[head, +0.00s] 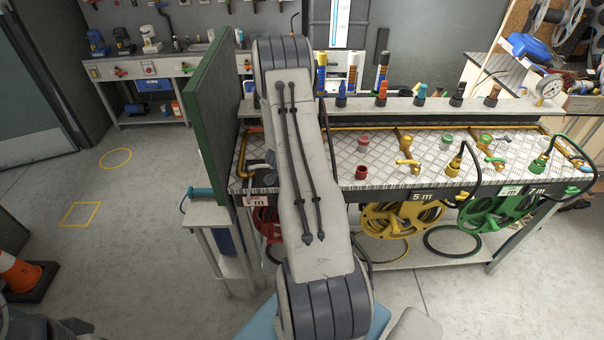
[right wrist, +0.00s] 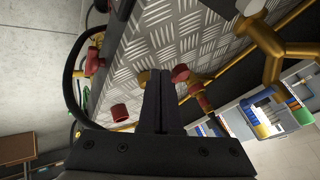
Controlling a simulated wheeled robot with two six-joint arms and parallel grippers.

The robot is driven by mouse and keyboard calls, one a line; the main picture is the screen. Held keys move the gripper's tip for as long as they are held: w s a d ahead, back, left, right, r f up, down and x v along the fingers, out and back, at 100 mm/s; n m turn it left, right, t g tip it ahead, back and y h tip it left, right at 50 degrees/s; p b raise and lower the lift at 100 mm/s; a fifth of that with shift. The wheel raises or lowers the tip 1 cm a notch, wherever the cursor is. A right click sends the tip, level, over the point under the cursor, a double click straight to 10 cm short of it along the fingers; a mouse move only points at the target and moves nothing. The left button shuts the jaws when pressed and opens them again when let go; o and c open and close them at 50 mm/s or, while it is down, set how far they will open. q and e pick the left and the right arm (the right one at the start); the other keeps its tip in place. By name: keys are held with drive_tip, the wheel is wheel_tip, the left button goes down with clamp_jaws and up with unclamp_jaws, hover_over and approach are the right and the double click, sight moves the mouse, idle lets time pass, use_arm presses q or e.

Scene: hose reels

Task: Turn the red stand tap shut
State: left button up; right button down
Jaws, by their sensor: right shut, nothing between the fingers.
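In the head view my own arm covers the left part of the tread-plate bench (head: 381,172), and no red stand tap can be made out there. In the right wrist view my right gripper (right wrist: 160,75) is shut and empty, its fingers over the tread plate. A red fitting with brass (right wrist: 201,98) shows just right of the fingers, and a red piece (right wrist: 180,73) is close beside the tips. I cannot tell which belongs to the red tap, or whether the fingers touch it. My left gripper is not in view.
A loose red cap (right wrist: 119,113) lies left of the fingers. A yellow stand tap (head: 406,152) and a green one (head: 486,147) stand farther right. Yellow (head: 403,217) and green (head: 497,212) reels hang below. A green-edged panel (head: 208,110) rises at the bench's left end.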

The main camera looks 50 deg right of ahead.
drive_tip(key=a+f+b+v, duration=0.1)
drive_tip(key=a+v, duration=0.1)
drive_tip(key=v, duration=0.9)
drive_tip(key=shift+s+f, duration=0.2)
drive_tip(key=shift+a, duration=0.1)
